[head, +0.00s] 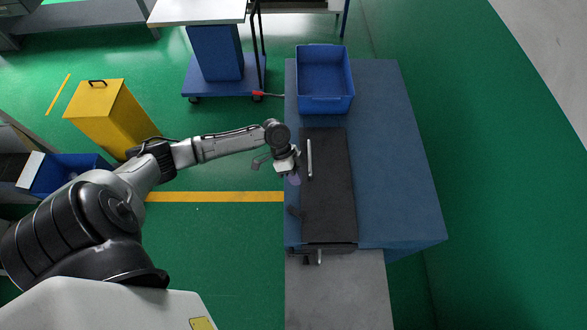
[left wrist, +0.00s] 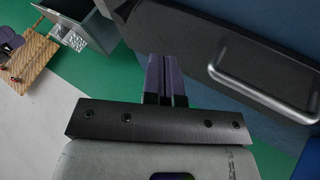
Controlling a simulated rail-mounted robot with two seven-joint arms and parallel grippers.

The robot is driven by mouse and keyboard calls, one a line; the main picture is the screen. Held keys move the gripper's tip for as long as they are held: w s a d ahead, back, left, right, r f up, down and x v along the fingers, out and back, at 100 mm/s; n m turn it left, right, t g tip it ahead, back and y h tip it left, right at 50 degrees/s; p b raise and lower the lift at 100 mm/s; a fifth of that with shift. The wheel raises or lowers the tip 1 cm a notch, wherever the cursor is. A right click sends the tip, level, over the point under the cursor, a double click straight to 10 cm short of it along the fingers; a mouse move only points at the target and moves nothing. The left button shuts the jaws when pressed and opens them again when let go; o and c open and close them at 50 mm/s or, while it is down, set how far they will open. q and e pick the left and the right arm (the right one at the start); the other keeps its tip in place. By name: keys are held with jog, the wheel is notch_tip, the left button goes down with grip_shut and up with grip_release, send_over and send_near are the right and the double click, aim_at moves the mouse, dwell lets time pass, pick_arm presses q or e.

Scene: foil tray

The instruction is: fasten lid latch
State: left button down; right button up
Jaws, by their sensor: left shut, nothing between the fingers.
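A long black case (head: 335,195) lies on the blue table with its lid down. A silver bar handle (head: 309,158) is on its lid and also shows in the left wrist view (left wrist: 262,78). A small dark part (head: 295,212) sticks out at the case's left edge; I cannot tell if it is the latch or how it is set. My left gripper (head: 295,179) is at the left edge of the case. Its purple fingers (left wrist: 165,80) are shut and empty, close to the case edge; contact is unclear. My right gripper is not in view.
A blue bin (head: 323,100) stands on the table (head: 400,170) behind the case. A grey surface (head: 345,290) adjoins the table's front. A yellow box (head: 105,115) and a blue wheeled cart (head: 215,60) stand on the green floor. The table right of the case is clear.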

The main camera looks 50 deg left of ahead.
aim_at(297, 213)
pick_arm(q)
jog(key=x, duration=0.5)
jog(key=shift+d+p, duration=0.1)
jog(key=shift+p, duration=0.25)
jog(key=shift+s+d+f+p, duration=0.1)
jog(key=shift+s+d+p, duration=0.35)
jog(key=shift+d, duration=0.15)
jog(key=shift+s+d+f+p, duration=0.1)
jog(key=shift+s+d+p, duration=0.3)
jog(key=shift+d, duration=0.2)
jog(key=shift+s+d+f, duration=0.15)
jog(key=shift+s+d, duration=0.3)
jog(key=shift+d, duration=0.1)
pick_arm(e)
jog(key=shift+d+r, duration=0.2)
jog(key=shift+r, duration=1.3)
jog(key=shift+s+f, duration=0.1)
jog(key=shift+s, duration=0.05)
pick_arm(q)
jog(key=shift+m+g, duration=0.3)
jog(key=shift+m, duration=0.2)
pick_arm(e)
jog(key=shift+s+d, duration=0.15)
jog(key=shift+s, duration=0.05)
